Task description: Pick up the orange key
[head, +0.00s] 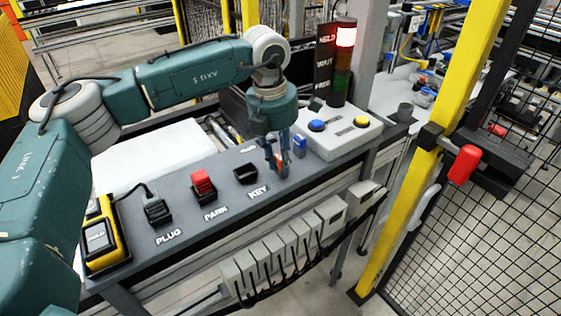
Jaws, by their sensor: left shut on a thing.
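My left arm reaches in from the left, and its gripper (278,168) points down over the grey panel (225,205), to the right of the KEY label. The gripper is shut on the orange key (283,158), of which only a narrow orange-brown part shows between the fingers. Whether the key touches the panel cannot be told. The black holder (246,175) behind the KEY label looks empty. My right gripper is out of view.
A red block (202,181) sits at PARK and a black plug (156,209) at PLUG. A blue piece (300,145) stands close right of the gripper. Beyond are a button box (340,139), a lit red signal lamp (345,36) and a yellow post (405,220).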

